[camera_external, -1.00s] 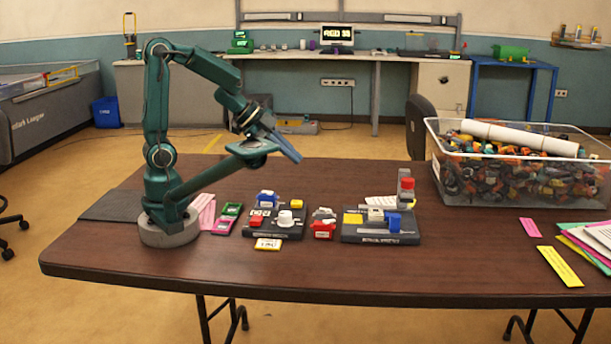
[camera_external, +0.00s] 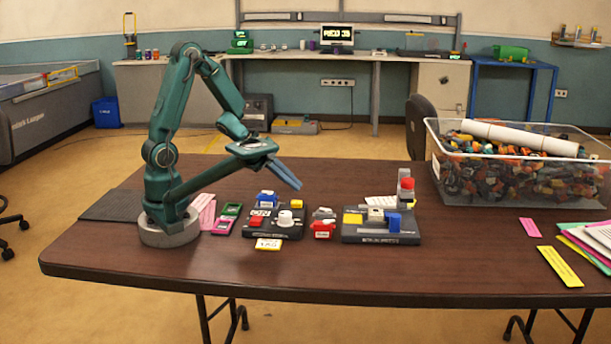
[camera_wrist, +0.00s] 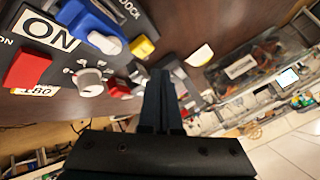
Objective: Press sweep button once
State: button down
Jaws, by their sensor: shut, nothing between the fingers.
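The left control panel (camera_external: 262,231) lies on the table with a blue switch (camera_external: 267,199), a yellow button (camera_external: 296,204), a red button (camera_external: 257,221) and a white knob (camera_external: 285,218). In the wrist view the blue switch (camera_wrist: 92,25), yellow button (camera_wrist: 142,47), red button (camera_wrist: 27,68) and knob (camera_wrist: 90,81) are at upper left, with an "ON" label (camera_wrist: 50,32). I cannot read a sweep label on any button. My gripper (camera_external: 297,186) is shut and empty, above the panel's back side and apart from it. Its fingers also show in the wrist view (camera_wrist: 160,78).
A second panel (camera_external: 380,237) with yellow, white and blue parts stands to the right, with a grey and red post (camera_external: 405,185) behind. A small red device (camera_external: 323,229) sits between the panels. A clear bin (camera_external: 510,195) of parts is at right. The table's front is free.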

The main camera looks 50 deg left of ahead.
aim_at(297, 204)
jog(key=shift+a+f, duration=0.1)
jog(key=shift+f, duration=0.7)
dwell(1.5)
jog(key=shift+w+f, duration=0.1)
jog(key=shift+f, duration=0.3)
